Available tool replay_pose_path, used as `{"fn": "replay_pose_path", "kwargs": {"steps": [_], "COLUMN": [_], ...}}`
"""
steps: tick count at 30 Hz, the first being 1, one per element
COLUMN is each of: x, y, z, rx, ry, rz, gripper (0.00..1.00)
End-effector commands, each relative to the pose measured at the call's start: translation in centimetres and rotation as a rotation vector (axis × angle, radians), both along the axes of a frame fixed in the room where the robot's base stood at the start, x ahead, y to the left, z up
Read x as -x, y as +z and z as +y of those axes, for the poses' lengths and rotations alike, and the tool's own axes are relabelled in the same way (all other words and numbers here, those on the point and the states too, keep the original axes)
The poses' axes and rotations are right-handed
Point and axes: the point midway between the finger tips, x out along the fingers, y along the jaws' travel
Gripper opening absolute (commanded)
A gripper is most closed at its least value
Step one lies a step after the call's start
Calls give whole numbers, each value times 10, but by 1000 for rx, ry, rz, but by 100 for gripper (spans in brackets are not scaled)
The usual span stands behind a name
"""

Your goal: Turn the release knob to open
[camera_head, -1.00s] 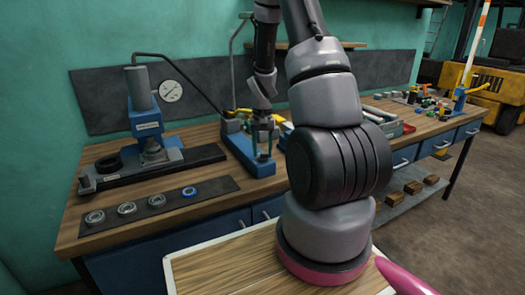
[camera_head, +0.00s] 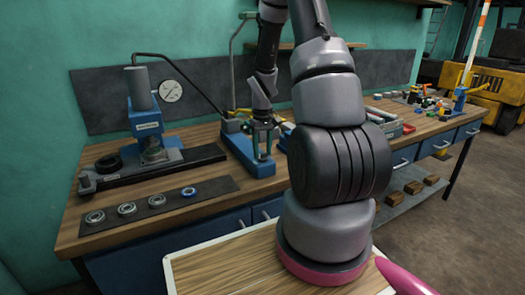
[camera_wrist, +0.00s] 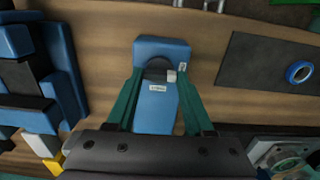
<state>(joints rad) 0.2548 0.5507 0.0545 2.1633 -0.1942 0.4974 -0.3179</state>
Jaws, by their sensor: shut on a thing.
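A blue pump-like unit (camera_head: 257,165) stands on the bench, seen in the head view beyond my arm. In the wrist view its blue body (camera_wrist: 156,110) fills the space between my fingers, with a small white label on it. A dark rounded part, apparently the release knob (camera_wrist: 155,69), sits at its far end, with a small pale tab (camera_wrist: 171,76) at its right. My gripper (camera_wrist: 157,77) is shut on this knob, one green finger on each side. In the head view my gripper (camera_head: 263,132) points down at the unit; the knob is hidden there.
A press with a blue body (camera_head: 146,118) and a round gauge (camera_head: 171,91) stands to the left. A dark mat (camera_head: 145,207) holds several rings, one blue (camera_head: 189,192). Bare wood lies between.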

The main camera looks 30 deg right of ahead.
Motion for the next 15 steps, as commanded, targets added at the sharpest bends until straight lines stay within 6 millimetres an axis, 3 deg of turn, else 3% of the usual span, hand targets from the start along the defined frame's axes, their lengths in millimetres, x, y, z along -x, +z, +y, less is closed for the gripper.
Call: {"fn": "replay_pose_path", "kwargs": {"steps": [11, 12, 14, 15], "x": [-1, -1, -1, -1], "y": [1, 1, 1, 1], "z": [0, 0, 0, 0], "rx": [2, 2, 2, 1], "ry": [7, 7, 6, 6], "rz": [-4, -4, -3, -3], "gripper": [0, 60, 82, 82]}}
